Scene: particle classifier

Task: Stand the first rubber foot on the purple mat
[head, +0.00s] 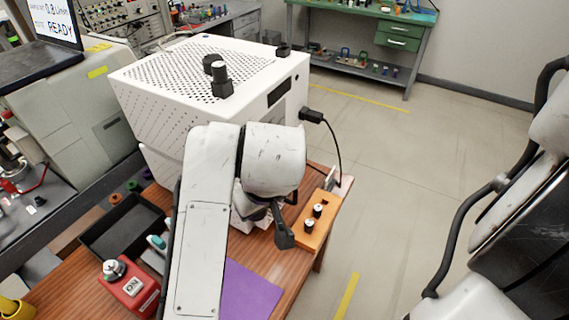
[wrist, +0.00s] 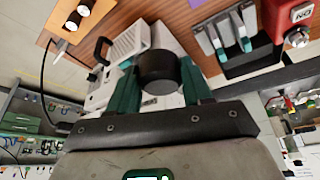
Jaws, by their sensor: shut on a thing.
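In the wrist view, my gripper (wrist: 158,85) is shut on a dark round piece (wrist: 158,70), which looks like a rubber foot, held between its two teal fingers. In the head view my own arm hides the fingers and the held piece. The purple mat (head: 248,291) lies flat on the wooden table, partly behind my arm, and its visible part is bare. A small edge of the purple mat (wrist: 196,3) shows at the top of the wrist view. The held piece is apart from the mat. Other black feet (head: 222,83) stand on top of the white perforated machine (head: 150,125).
An orange block (head: 297,237) with two white-topped black pieces sits at the table's right edge. A black tray (head: 112,228) and a red ON switch box (head: 130,287) are at the left. The white machine stands at the back, with a black plug and cable on its side.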

